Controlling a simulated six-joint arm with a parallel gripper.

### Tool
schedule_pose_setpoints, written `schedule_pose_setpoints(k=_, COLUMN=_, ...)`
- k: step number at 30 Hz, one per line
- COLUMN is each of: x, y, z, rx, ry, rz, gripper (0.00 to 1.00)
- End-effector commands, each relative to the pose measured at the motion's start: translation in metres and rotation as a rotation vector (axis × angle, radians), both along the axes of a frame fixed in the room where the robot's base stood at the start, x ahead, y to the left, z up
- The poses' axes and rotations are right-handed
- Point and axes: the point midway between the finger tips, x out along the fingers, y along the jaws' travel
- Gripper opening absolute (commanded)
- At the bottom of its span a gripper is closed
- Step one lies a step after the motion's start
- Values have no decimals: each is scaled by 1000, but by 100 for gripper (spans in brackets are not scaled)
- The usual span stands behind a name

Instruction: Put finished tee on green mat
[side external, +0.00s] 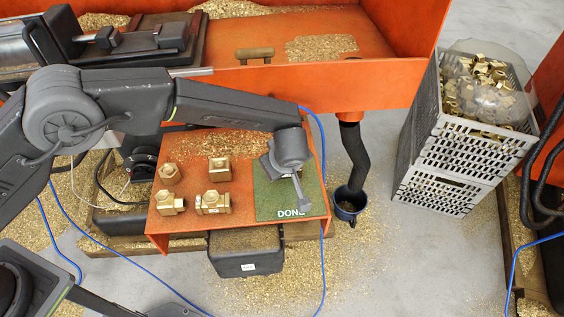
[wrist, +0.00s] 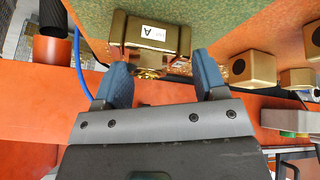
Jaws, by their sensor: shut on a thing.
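My gripper (side external: 299,190) is over the green mat (side external: 268,200), which bears the word DONE, at the right end of the orange bench. In the wrist view, my gripper (wrist: 160,70) has its two blue fingers either side of a brass tee (wrist: 130,32) with a white label marked A. It is shut on this tee. The green mat surface shows behind the tee. In the side view the held tee is hidden by the gripper, and I cannot tell whether it touches the mat.
Several brass fittings (side external: 213,202) stand on the bench left of the mat. A blue cup (side external: 350,203) is on the floor under a black hose (side external: 354,155). A grey crate (side external: 470,150) of brass parts stands at the right. An orange machine bed (side external: 320,75) is behind.

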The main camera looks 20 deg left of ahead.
Motion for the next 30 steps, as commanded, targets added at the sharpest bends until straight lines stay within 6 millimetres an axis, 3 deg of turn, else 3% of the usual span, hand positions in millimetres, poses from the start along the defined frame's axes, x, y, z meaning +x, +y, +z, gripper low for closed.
schedule_pose_setpoints(k=3, x=1, y=0, z=-1, rx=-1, ry=-3, rz=0, gripper=9)
schedule_pose_setpoints(k=4, x=0, y=0, z=-3, rx=1, ry=1, rz=0, gripper=67)
schedule_pose_setpoints(k=11, x=0, y=0, z=-2, rx=1, ry=1, rz=0, gripper=89)
schedule_pose_setpoints(k=22, x=-2, y=-1, z=5, rx=-1, ry=0, rz=-2, gripper=91)
schedule_pose_setpoints(k=30, x=-23, y=-15, z=50, rx=-1, ry=-2, rz=-4, gripper=91)
